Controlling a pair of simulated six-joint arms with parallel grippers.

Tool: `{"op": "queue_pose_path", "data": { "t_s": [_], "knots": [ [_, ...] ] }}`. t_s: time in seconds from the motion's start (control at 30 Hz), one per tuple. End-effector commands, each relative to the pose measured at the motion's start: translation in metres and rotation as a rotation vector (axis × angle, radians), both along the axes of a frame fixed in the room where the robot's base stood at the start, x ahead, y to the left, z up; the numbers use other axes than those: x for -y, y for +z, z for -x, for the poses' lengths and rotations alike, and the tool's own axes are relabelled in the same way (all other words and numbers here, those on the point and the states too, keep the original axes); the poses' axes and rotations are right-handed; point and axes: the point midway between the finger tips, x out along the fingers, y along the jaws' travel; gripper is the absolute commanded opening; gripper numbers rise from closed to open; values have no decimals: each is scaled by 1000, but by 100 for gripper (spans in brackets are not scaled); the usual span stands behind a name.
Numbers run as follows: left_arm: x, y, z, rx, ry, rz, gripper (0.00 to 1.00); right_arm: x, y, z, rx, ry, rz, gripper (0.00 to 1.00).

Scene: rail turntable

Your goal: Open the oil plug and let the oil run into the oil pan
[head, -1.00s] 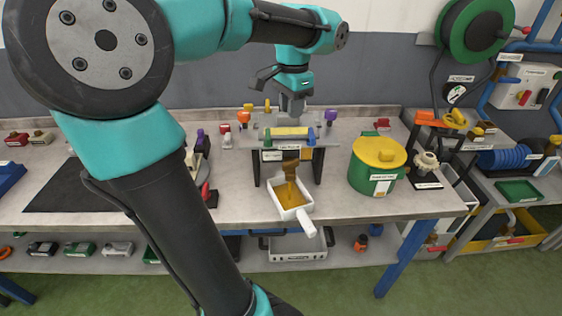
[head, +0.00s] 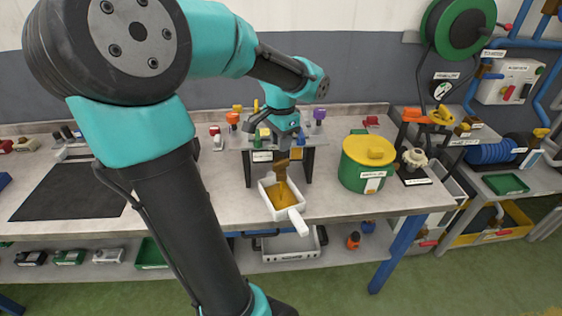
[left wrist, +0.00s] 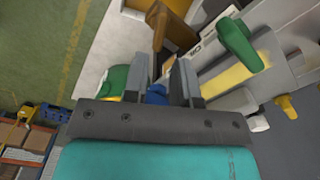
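The white oil pan (head: 299,222) with its handle sits on the bench before the small grey stand (head: 248,168). A brown column (head: 281,170) hangs or runs from the stand's front into the pan, and golden-brown oil (head: 284,196) lies in the pan. The oil plug is not clearly visible. My right gripper is not in view.
A green pot with a yellow lid (head: 368,165) stands right of the stand. Orange and purple knobs stand behind the gripper. A black mat (head: 70,190) lies at the left. The bench front between mat and pan is mostly clear, partly behind my arm.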

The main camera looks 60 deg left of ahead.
Motion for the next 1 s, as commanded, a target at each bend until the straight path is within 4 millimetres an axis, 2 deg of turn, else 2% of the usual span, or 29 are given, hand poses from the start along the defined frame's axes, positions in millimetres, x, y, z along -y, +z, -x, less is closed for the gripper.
{"op": "queue_pose_path", "data": {
  "t_s": [0.2, 0.43, 0.6, 0.83, 1.0],
  "knots": [
    [0, -38, 1, -4, 1, 2, 26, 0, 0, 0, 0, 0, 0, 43],
    [0, -67, 1, -2, 0, 1, 26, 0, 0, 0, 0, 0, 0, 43],
    [0, -75, 0, 0, 0, 1, 26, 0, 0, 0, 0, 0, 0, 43],
    [0, -75, 0, 1, 0, 0, 26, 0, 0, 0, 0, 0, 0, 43],
    [0, -75, 0, 1, 0, 0, 10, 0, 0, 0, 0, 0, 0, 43]
  ]
}}
